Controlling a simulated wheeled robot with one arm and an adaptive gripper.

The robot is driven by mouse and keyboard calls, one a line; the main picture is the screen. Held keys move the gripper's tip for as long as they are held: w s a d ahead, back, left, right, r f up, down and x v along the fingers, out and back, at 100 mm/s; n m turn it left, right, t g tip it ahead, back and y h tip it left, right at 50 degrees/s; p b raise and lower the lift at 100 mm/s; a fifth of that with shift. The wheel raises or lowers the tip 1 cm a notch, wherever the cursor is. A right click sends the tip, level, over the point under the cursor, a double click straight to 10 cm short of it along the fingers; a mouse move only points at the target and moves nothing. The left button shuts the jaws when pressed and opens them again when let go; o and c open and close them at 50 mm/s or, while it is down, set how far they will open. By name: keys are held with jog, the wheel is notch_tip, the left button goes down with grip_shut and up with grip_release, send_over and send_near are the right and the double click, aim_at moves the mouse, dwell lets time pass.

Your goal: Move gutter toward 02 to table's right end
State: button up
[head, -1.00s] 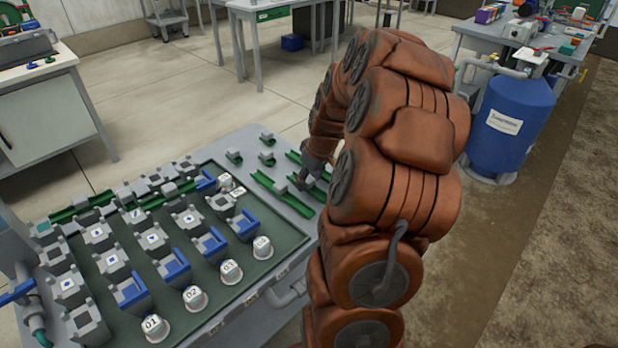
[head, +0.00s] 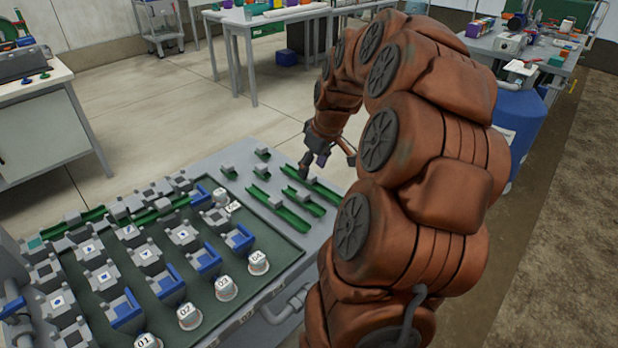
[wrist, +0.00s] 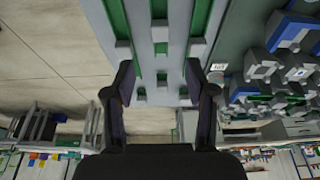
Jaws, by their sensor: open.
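Three green gutters lie side by side on the table's right end in the head view: a near one (head: 286,215), a middle one (head: 304,204) and a far one (head: 326,192). Two more green gutters (head: 85,222) and (head: 160,212) run among grey blocks at the back of the dark green board. White cap 02 (head: 190,316) stands in the front row of caps. My gripper (head: 328,162) is open and empty above the right end. In the wrist view my gripper (wrist: 159,72) has its fingers spread, with green gutters (wrist: 117,22) beyond them.
Caps 01 (head: 147,342), 03 (head: 226,289) and 04 (head: 258,263) line the board's front. Grey blocks and blue holders (head: 208,260) crowd the board. Small grey brackets (head: 228,172) sit at the table's back edge. A blue tank (head: 517,120) stands right of my arm.

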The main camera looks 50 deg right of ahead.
jog(key=shift+s+a+r, duration=0.1)
jog(key=shift+s+r, duration=0.1)
jog(key=shift+r, duration=0.45)
jog(key=s+a+f+n+g+y, duration=0.1)
jog(key=s+a+g, duration=0.1)
jog(key=a, duration=0.9)
jog(key=s+a+g, duration=0.1)
jog(key=s+a, duration=0.2)
jog(key=a, duration=0.9)
jog(key=s+a+f+g, duration=0.1)
jog(key=s+a, duration=0.3)
jog(key=s, duration=0.4)
jog(key=s+a+f+g+h, duration=0.1)
jog(key=s+a+f+g, duration=0.1)
jog(key=s+a, duration=0.3)
jog(key=s, duration=0.3)
jog(key=shift+a+f+m, duration=0.15)
jog(key=shift+f+m, duration=0.25)
jog(key=shift+w, duration=0.1)
jog(key=s+p+v, duration=0.2)
jog(key=p+v, duration=1)
jog(key=shift+r+t, duration=0.3)
jog(key=shift+r, duration=0.4)
